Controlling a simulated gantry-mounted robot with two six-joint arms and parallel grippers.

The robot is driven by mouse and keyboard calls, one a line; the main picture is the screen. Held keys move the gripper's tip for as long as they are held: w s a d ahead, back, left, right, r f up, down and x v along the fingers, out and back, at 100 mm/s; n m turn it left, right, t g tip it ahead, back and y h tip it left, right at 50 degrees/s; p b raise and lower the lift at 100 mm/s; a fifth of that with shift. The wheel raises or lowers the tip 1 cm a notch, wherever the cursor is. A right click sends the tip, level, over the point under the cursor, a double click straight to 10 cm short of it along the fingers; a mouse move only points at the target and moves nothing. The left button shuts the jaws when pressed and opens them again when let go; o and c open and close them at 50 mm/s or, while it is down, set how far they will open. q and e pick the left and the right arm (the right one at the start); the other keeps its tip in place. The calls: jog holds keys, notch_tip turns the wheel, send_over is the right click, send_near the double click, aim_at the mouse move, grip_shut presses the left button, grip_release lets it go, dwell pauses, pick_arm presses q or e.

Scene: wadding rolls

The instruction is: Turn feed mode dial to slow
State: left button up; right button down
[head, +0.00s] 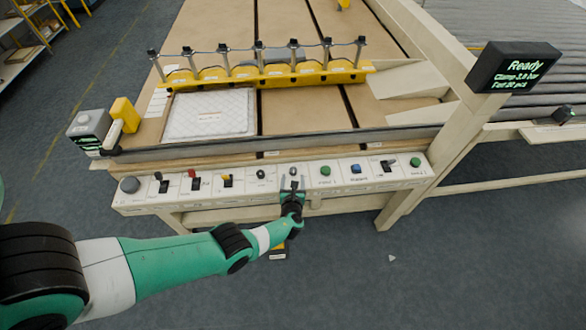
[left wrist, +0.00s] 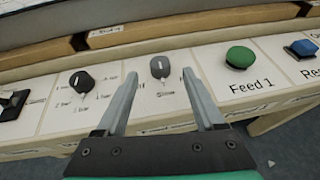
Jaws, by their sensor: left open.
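My left gripper (head: 291,184) reaches the panel from the front. In the left wrist view its open fingers (left wrist: 160,76) point at the dial, one on each side, with visible gaps. Whether the fingertips are level with the knob I cannot tell. My right gripper is not in view.
A similar dial (left wrist: 82,82) with bar markings sits to the left, and a green Feed 1 button (left wrist: 240,57) close on the right. A blue button (head: 356,169) is further right. The display (head: 513,68) reads "Ready", "Clamp 3.0 bar" and a line starting "Fast".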

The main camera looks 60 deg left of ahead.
pick_arm(q)
jog(key=p+v, duration=0.3)
jog(key=v, duration=0.3)
jog(key=shift+d+r, duration=0.2)
jog(key=shift+d, duration=0.15)
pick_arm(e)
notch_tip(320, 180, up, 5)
pick_arm(q)
jog(key=shift+s, duration=0.15)
